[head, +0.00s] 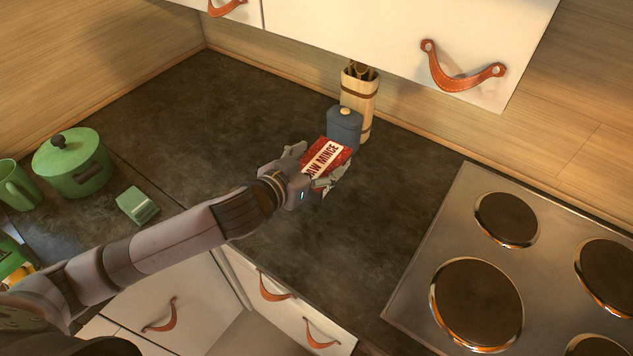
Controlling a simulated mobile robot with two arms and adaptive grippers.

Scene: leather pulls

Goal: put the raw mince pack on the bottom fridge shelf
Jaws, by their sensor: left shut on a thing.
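The raw mince pack (328,154) is a small red pack with a white label reading "RAW MINCE". My left gripper (318,176) is shut on it, with one finger on each side of the pack. The pack is over the dark worktop near the back wall, just in front of a blue-grey canister. I cannot tell whether it touches the worktop. The fridge and its bottom shelf are not in view. My right gripper is not in view.
The blue-grey canister (344,127) and a wooden utensil holder (359,95) stand behind the pack. A steel hob (409,291) lies to the right. A green pot (72,163), mug (17,186) and small green box (138,205) stand left. The dark worktop (200,110) is clear at back left.

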